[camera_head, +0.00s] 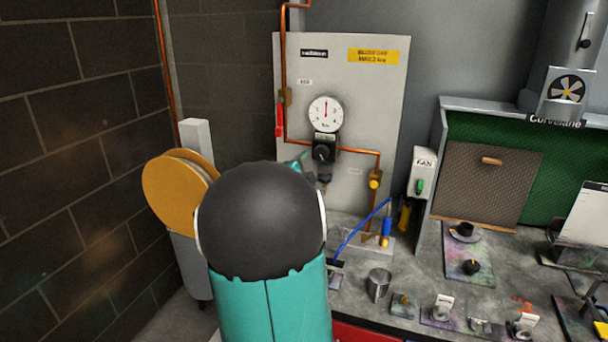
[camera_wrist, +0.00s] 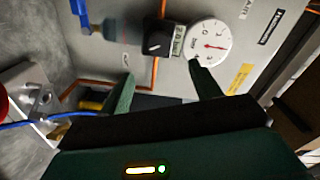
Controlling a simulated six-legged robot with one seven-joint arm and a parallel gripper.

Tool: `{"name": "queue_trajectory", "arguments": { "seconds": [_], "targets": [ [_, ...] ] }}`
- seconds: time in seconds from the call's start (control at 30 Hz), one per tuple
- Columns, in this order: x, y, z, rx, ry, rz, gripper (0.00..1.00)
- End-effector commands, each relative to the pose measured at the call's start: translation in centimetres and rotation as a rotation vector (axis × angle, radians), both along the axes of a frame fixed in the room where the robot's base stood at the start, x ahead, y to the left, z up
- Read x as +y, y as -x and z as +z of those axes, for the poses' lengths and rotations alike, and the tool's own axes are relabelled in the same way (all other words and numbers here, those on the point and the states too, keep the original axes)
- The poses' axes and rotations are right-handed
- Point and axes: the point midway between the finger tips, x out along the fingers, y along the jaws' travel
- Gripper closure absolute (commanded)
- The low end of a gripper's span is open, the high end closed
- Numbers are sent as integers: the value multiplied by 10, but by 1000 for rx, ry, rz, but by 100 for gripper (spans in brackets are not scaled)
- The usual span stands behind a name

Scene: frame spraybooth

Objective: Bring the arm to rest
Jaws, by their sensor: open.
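My gripper (camera_wrist: 163,88) is open in the wrist view, its two dark green fingers apart with nothing seen between them. It points at the grey panel, with the black regulator knob (camera_wrist: 157,44) and the round white gauge (camera_wrist: 208,44) beyond the fingertips. In the head view my teal arm with its large black joint rises in front of the panel (camera_head: 350,80) and hides most of the gripper. A small teal part shows just left of the black knob (camera_head: 323,152), below the gauge (camera_head: 326,113). I cannot tell whether anything touches the knob.
Copper pipe, a red lever (camera_head: 279,120) and a yellow valve (camera_head: 375,181) are on the panel. A blue hose (camera_head: 360,230) crosses the bench. A metal cup (camera_head: 378,284) and several small parts stand nearby. A FAN switch (camera_head: 421,172) is right; a brick wall (camera_head: 70,170) is left.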

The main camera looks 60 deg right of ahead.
Motion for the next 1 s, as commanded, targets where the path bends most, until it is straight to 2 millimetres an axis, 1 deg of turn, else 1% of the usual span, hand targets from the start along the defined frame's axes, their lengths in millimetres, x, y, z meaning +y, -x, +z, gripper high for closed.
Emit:
{"name": "queue_trajectory", "arguments": {
  "seconds": [0.03, 0.1, 0.23, 0.83, 0.93, 0.97, 1.0],
  "targets": [
    [9, 1, 1, -1, 0, 1, 37],
    [18, 2, 1, -1, 1, 2, 37],
    [26, 4, 1, 0, 1, -1, 37],
    [27, 4, 1, 0, 0, -1, 37],
    [32, -2, 2, 7, -7, 22, 37],
    [36, -6, 2, 12, -12, 40, 37],
    [44, -15, 3, 25, -24, 76, 37]
  ]
}}
